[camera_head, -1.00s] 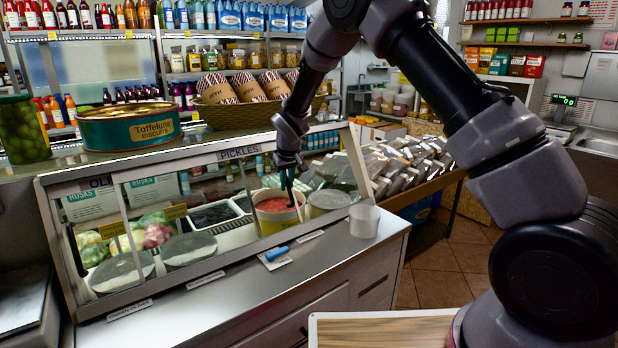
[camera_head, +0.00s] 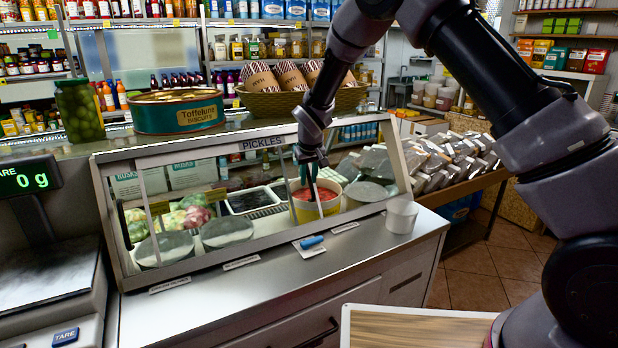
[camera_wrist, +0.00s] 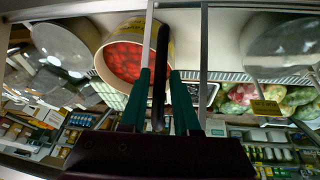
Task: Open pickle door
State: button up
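The glass-fronted counter case carries a PICKLES label (camera_head: 262,143) on its top rail. Its sliding glass front has thin metal uprights and a dark vertical handle (camera_wrist: 160,70). My gripper (camera_head: 309,172) is at the front, right of the label, with teal fingers that also show in the wrist view (camera_wrist: 160,95). The fingers stand close on both sides of the handle and appear shut on it. Behind the glass is a yellow tub with red contents (camera_head: 329,192), partly hidden by my fingers and an upright. Another dark handle (camera_head: 127,222) is at the case's left end.
A Toffelune tin (camera_head: 177,111), a green jar (camera_head: 79,112) and a basket (camera_head: 347,98) stand above and behind the case. A white cup (camera_head: 401,216) and a blue object (camera_head: 311,241) are on the steel ledge. A scale (camera_head: 45,272) is at left.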

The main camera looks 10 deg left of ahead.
jog(key=shift+r, duration=0.1)
jog(key=v, duration=1)
jog(key=shift+s+r, duration=0.2)
jog(key=shift+r, duration=0.1)
